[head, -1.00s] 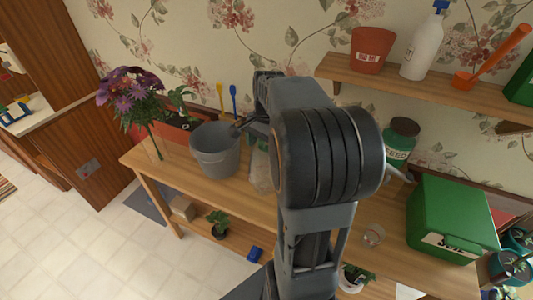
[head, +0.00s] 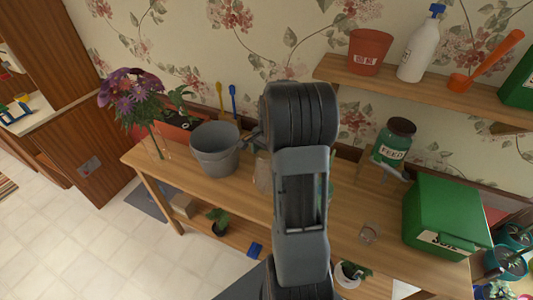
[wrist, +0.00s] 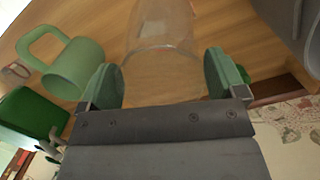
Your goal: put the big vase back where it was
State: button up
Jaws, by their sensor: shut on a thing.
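The big vase is clear glass (wrist: 160,30). In the wrist view it stands out between the green-tipped fingers of my gripper (wrist: 165,78), which is shut on it. In the head view a strip of the clear vase (head: 263,172) shows just left of my arm, beside the grey bucket (head: 215,150). My arm hides the rest of it and my gripper there. I cannot tell whether its base touches the wooden table (head: 345,200).
A pale green mug (wrist: 75,68) is left of the vase in the wrist view. Purple flowers (head: 130,90) stand left of the bucket. A shelf (head: 430,88) overhangs behind.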

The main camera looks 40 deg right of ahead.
jog(key=shift+f, duration=0.2)
jog(key=o, duration=1.6)
jog(key=shift+c, duration=0.2)
notch_tip(320, 180, up, 11)
jog(key=d+b, duration=0.1)
jog(key=s+a+r+n+t+h, duration=0.1)
jog(key=s+a+r+n, duration=0.1)
jog(key=a+n, duration=0.35)
jog(key=s+a+r+n+t, duration=0.1)
jog(key=s+a+r+n, duration=0.15)
jog(key=a, duration=0.55)
jog(key=s+a+f+n+t, duration=0.3)
jog(key=s+a+n, duration=0.4)
jog(key=s+a, duration=0.1)
jog(key=shift+f, duration=0.4)
